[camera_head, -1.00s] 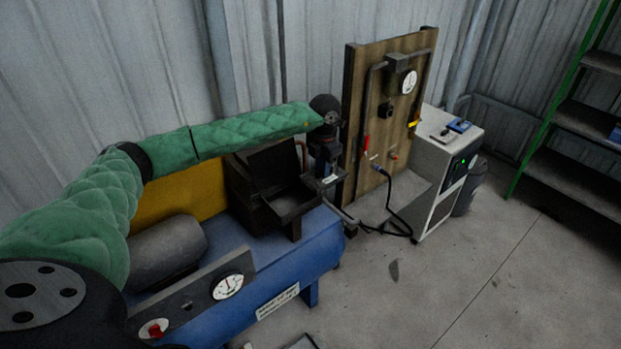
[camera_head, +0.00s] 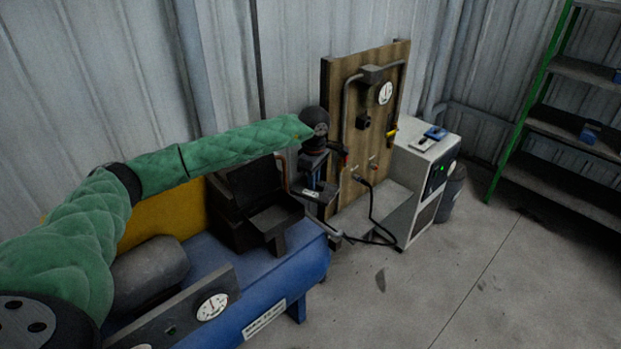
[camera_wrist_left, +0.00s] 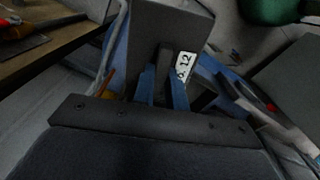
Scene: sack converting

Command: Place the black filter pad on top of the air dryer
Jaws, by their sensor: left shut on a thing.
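My left arm reaches in from the left in the head view, over the blue compressor (camera_head: 285,268). My left gripper (camera_head: 312,180) points down beside the wooden gauge board, its blue fingers partly in shadow. It is shut on a dark pad with a small white label, which looks like the black filter pad (camera_head: 316,199). In the left wrist view the pad (camera_wrist_left: 172,28) shows as a dark slab between and beyond the fingers (camera_wrist_left: 164,92). The air dryer (camera_head: 425,195) is a pale cabinet with a green light, to the right behind the board. My right gripper is out of view.
A wooden board (camera_head: 360,130) with a gauge and pipes stands between my gripper and the dryer. A blue item (camera_head: 435,132) and a pale item lie on the dryer's top. A dark cable hangs to the floor.

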